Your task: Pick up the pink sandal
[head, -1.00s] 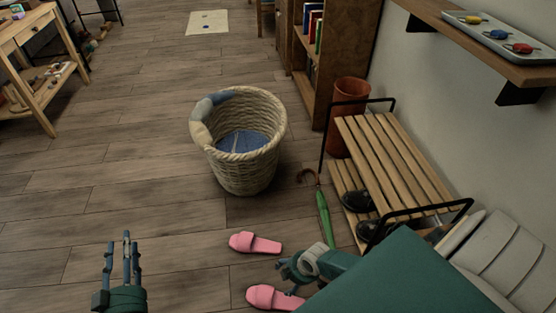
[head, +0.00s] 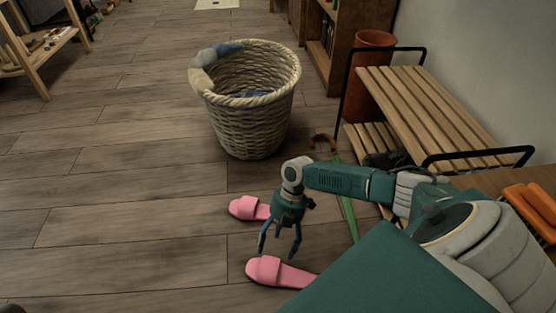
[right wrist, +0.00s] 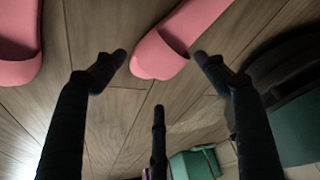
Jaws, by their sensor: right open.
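Two pink sandals lie on the wood floor: a farther one (head: 243,208), partly hidden by my right gripper, and a nearer one (head: 278,272). My right gripper (head: 279,252) is open and empty, pointing down above the floor close to the nearer sandal. In the right wrist view one pink sandal (right wrist: 164,54) shows ahead, its rounded end between the spread fingertips (right wrist: 160,58). It looks like the nearer one, and the fingers look apart from it. The other sandal (right wrist: 14,50) is cut off at the left edge. My left gripper is not in view.
A wicker basket (head: 252,125) stands behind the sandals. A green umbrella (head: 347,215) lies to their right, partly behind my arm. A slatted wooden rack (head: 425,110) and a terracotta pot (head: 372,55) stand at the right. Floor to the left is clear.

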